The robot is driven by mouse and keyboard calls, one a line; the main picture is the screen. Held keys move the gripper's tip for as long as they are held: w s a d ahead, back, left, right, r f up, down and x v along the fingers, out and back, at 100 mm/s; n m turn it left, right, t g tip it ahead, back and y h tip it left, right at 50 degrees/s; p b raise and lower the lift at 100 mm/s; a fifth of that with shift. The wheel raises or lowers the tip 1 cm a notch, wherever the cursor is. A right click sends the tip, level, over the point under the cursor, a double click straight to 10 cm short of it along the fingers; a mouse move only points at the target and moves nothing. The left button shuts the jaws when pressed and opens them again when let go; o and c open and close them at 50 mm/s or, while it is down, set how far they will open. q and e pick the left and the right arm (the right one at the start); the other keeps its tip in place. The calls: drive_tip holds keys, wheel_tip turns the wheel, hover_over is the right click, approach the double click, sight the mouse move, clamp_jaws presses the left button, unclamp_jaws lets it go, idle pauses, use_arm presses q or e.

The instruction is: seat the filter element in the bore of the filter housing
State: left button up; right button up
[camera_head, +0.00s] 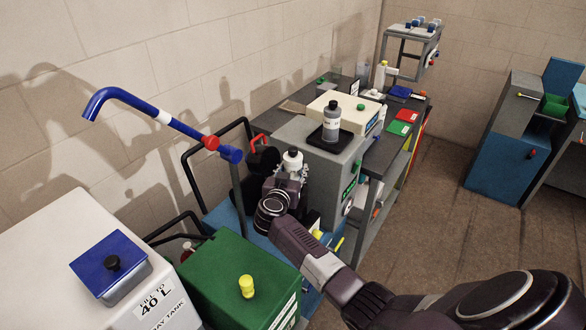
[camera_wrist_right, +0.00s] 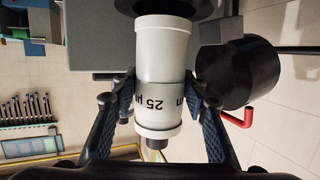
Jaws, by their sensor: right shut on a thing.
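The white filter element (camera_wrist_right: 162,60), marked "25 µm" with a dark nub on one end, is between the two fingers of my right gripper (camera_wrist_right: 160,98) in the wrist view. My right gripper is shut on it. Its other end meets a black round part (camera_wrist_right: 165,6), apparently the filter housing; how far it sits inside is hidden. In the head view the white element (camera_head: 292,160) stands roughly upright, nub up, above my right gripper (camera_head: 289,182), whose fingers are hard to make out. My left gripper is not in view.
A black cylinder (camera_wrist_right: 238,75) with a red handle (camera_wrist_right: 237,118) is close beside the element. A grey cabinet (camera_head: 318,155) with a dark bottle (camera_head: 331,122) stands right of it. A green box (camera_head: 240,280) and a white tank (camera_head: 50,260) are in front.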

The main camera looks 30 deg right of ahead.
drive_tip(key=shift+p, duration=0.35)
idle(0.6)
drive_tip(key=shift+s+f+b, duration=0.1)
drive_tip(key=shift+f+b, duration=1.8)
drive_tip(key=shift+f, duration=1.4)
drive_tip(key=shift+r+p, duration=0.4)
drive_tip(key=shift+p, duration=0.3)
drive_tip(key=shift+r+p, duration=1.1)
drive_tip(key=shift+p, duration=0.05)
drive_tip(key=shift+r, duration=1.35)
drive_tip(key=shift+f+b, duration=0.5)
drive_tip(key=shift+f, duration=0.5)
